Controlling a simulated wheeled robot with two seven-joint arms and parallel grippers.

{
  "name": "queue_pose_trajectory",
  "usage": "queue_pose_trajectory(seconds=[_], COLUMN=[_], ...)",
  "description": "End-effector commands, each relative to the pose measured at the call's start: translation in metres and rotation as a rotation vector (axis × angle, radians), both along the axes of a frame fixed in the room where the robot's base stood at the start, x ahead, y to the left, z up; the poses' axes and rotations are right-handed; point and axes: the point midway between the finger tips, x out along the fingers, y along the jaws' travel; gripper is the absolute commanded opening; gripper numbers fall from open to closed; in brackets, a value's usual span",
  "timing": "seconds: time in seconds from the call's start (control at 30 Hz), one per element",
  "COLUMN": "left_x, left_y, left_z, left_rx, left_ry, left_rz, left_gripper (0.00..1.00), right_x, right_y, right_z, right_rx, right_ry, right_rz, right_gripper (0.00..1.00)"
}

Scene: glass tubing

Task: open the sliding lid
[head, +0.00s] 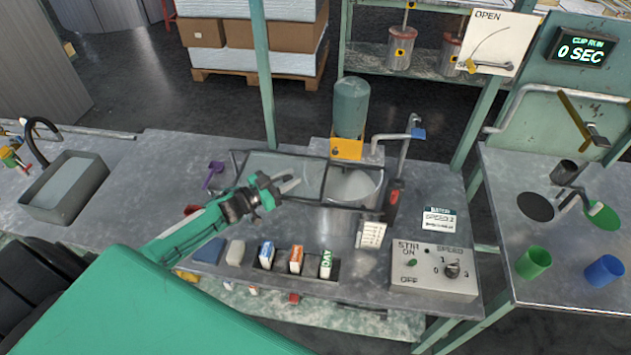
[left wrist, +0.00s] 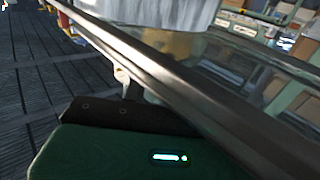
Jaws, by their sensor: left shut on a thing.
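The sliding lid (head: 300,172) is a clear pane in a dark metal frame. It lies at the left of a round metal vessel (head: 352,188), whose pale inside shows at the right end of the frame. My left gripper (head: 292,186) reaches in from the left and is shut at the lid's near side. The left wrist view shows a long dark frame bar (left wrist: 165,68) running close past the gripper and the vessel's metal wall (left wrist: 190,12) beyond it. The exact grip point is hidden. My right gripper is out of view.
A green cylinder (head: 350,106) stands behind the vessel, and a lever with a red part (head: 394,194) stands right of it. Several labelled blocks (head: 296,260) and a switch box (head: 433,270) line the front edge.

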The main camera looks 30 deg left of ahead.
Motion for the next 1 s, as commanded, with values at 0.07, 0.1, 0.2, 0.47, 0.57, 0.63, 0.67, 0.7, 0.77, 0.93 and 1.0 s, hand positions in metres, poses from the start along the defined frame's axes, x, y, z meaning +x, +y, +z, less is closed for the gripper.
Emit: queue_pose_trajectory(seconds=[0.07, 0.1, 0.2, 0.47, 0.57, 0.63, 0.67, 0.7, 0.77, 0.93, 1.0], left_x=[-0.005, -0.007, -0.011, -0.015, -0.015, -0.015, -0.015, -0.015, -0.015, -0.015, -0.015], left_y=[0.018, 0.024, 0.037, 0.052, 0.052, 0.052, 0.052, 0.052, 0.052, 0.052, 0.052], left_z=[-0.002, -0.002, -0.001, 0.0, 0.0, 0.0, 0.0, 0.0, 0.0, 0.0, 0.0], left_rx=[0.003, 0.003, 0.002, 0.0, -0.001, -0.001, -0.001, -0.001, -0.001, -0.001, -0.001], left_ry=[0.002, 0.002, 0.0, 0.0, 0.0, 0.0, 0.0, 0.0, 0.0, 0.0, 0.0], left_rz=[0.001, 0.001, 0.0, 0.0, 0.0, 0.0, 0.0, 0.0, 0.0, 0.0, 0.0], left_gripper=[0.0, 0.0, 0.0, 0.0, 0.0, 0.0, 0.0, 0.0, 0.0, 0.49, 0.49], right_x=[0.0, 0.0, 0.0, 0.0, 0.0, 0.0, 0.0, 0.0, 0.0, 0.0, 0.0], right_y=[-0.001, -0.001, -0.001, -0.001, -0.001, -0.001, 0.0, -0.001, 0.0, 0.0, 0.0], right_z=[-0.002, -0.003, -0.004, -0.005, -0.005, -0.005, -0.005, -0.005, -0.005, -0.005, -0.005], right_rx=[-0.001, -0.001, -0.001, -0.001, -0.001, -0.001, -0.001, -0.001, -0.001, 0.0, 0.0], right_ry=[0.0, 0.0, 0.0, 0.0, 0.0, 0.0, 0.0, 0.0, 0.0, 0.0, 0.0], right_rz=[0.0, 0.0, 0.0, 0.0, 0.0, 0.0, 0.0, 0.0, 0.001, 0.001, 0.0], right_gripper=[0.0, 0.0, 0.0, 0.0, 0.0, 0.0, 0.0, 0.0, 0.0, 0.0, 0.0])
